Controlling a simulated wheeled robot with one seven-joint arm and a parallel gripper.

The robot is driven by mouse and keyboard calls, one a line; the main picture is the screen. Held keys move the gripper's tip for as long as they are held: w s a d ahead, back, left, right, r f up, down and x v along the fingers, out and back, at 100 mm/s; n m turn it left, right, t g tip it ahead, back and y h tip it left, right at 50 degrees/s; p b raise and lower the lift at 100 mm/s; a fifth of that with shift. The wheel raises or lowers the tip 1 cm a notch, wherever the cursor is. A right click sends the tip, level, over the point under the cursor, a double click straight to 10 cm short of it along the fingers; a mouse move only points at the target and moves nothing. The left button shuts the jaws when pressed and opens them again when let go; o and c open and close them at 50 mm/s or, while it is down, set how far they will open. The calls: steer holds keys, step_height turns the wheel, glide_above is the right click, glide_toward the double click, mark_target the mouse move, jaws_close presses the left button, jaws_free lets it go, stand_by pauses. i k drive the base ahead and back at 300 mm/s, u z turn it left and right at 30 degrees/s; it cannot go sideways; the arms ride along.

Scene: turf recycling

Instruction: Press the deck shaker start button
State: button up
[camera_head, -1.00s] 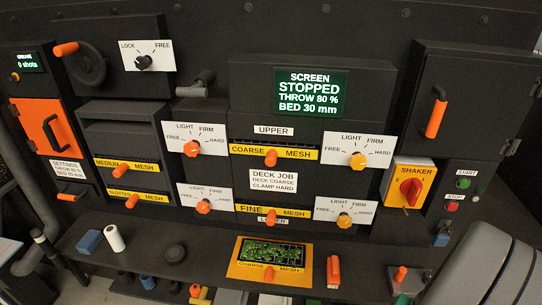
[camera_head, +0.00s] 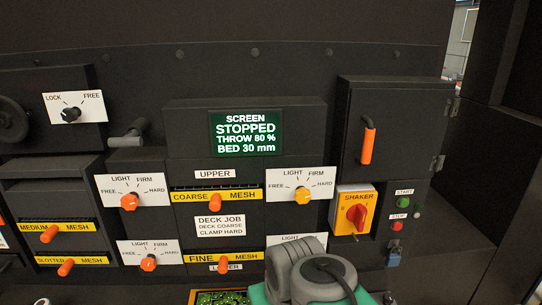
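The green start button (camera_head: 404,201) sits under a START label on the black panel at the right. The screen (camera_head: 246,133) reads STOPPED, THROW 80 %, BED 30 mm. My grey arm shows at the bottom centre, below and left of the start button. My gripper's fingers cannot be made out in this view.
A black cabinet door with an orange handle (camera_head: 367,142) is above the buttons. A blue padlock-like item (camera_head: 394,256) hangs below them. Clamp dials, including a yellow one (camera_head: 302,195), and mesh drawers with orange handles (camera_head: 215,201) fill the panel to the left.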

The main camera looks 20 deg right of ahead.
mark_target(403, 202)
steer(key=z, duration=1.5)
